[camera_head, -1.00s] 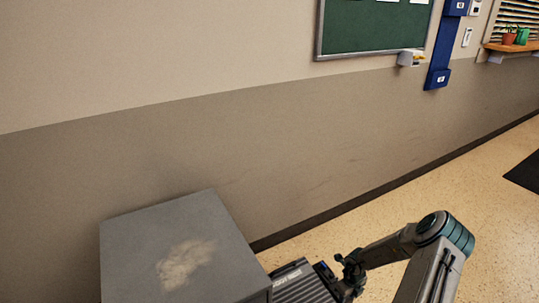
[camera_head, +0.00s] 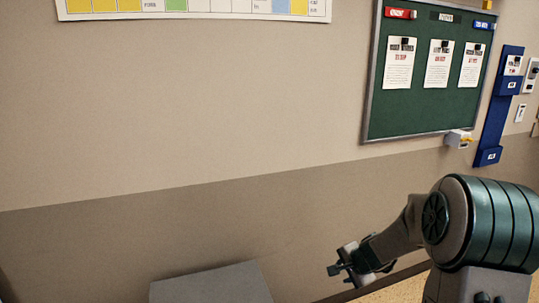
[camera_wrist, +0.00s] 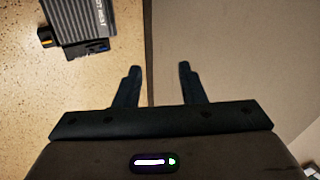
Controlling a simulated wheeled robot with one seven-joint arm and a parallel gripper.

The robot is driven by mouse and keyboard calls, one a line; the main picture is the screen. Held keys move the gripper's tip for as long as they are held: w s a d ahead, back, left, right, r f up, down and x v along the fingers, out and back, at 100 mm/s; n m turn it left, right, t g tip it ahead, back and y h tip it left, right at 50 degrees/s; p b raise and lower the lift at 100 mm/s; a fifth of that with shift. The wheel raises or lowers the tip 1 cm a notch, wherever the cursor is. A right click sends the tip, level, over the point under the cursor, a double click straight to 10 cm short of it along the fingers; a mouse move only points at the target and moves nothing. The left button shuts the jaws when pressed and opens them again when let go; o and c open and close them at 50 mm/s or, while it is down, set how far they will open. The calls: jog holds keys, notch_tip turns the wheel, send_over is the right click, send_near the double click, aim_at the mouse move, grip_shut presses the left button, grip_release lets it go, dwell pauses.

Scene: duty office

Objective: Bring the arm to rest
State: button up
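My arm reaches in from the lower right of the head view, bent at a large teal-banded joint. My gripper (camera_head: 345,266) is at its far end, in front of the wall and to the right of a grey box top (camera_head: 212,284). In the wrist view my gripper (camera_wrist: 159,70) shows two dark fingers standing well apart. Nothing is between them; only floor and a grey upright surface show beyond. The gripper is open and empty.
A ribbed dark grey unit (camera_wrist: 82,22) stands on the speckled floor (camera_wrist: 60,80) in the wrist view. A green notice board (camera_head: 425,105), a blue wall holder (camera_head: 497,110) and a chart (camera_head: 200,8) hang on the wall. Free air surrounds the gripper.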

jog(key=s+a+r+n+g+p, duration=0.1)
jog(key=s+a+r+n+p, duration=0.25)
jog(key=s+r, duration=0.35)
jog(key=s+a+r+n+g+p, duration=0.1)
jog(key=s+a+r+n+p, duration=0.35)
jog(key=r, duration=0.55)
jog(key=s+r+n+g+p, duration=0.1)
jog(key=s+r, duration=0.3)
jog(key=s, duration=0.4)
jog(key=s+d+r+n+h+p, duration=0.1)
jog(key=s+r+n+p, duration=0.2)
jog(key=s, duration=0.6)
jog(key=shift+r+n+g+h, duration=0.3)
jog(key=shift+r+n+g, duration=0.15)
jog(key=shift+r, duration=0.5)
